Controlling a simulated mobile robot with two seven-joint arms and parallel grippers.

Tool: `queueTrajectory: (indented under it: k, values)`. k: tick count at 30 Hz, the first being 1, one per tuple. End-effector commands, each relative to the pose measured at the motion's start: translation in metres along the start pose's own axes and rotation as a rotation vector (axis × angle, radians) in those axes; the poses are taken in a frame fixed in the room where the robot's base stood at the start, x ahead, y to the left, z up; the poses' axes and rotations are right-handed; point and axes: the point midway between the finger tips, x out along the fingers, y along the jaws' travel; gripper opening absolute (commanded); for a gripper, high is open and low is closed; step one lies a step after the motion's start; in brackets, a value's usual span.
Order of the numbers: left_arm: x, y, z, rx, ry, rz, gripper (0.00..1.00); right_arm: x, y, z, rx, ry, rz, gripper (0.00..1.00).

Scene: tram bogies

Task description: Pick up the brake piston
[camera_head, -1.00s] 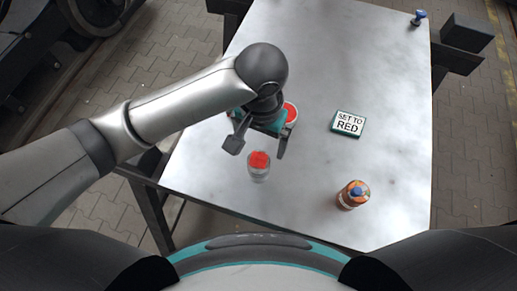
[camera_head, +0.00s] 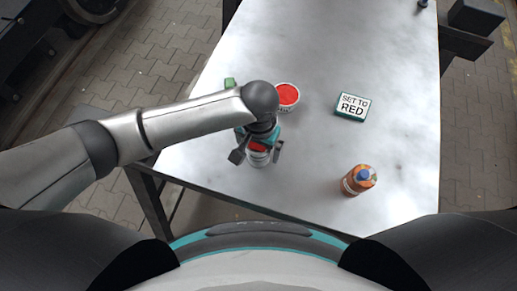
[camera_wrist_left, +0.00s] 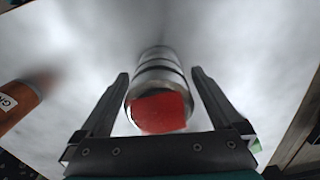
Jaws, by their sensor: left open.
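The brake piston (camera_head: 258,161), a silvery metal cylinder with a red end, stands on the metal table near its left front edge. My left gripper (camera_head: 258,154) is over it, with a finger on either side, and hides part of it in the head view. In the left wrist view the piston (camera_wrist_left: 158,84) lies between the two open fingers of my left gripper (camera_wrist_left: 160,72), its red end towards the camera. Gaps show between piston and fingers there. My right gripper is not in view.
A round tin with red contents (camera_head: 287,95) stands just behind my left gripper. A small green object (camera_head: 230,84) is at the left edge.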

Motion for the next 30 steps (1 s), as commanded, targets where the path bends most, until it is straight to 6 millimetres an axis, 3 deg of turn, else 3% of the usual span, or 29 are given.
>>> queueTrajectory:
  k: [9, 30]
  values:
    - [0.0054, 0.0004, 0.0001, 0.001, 0.001, 0.0, 0.99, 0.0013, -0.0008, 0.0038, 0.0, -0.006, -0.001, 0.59]
    - [0.0051, 0.0004, 0.0, 0.0, 0.001, 0.0, 0.2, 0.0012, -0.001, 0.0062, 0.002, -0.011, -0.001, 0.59]
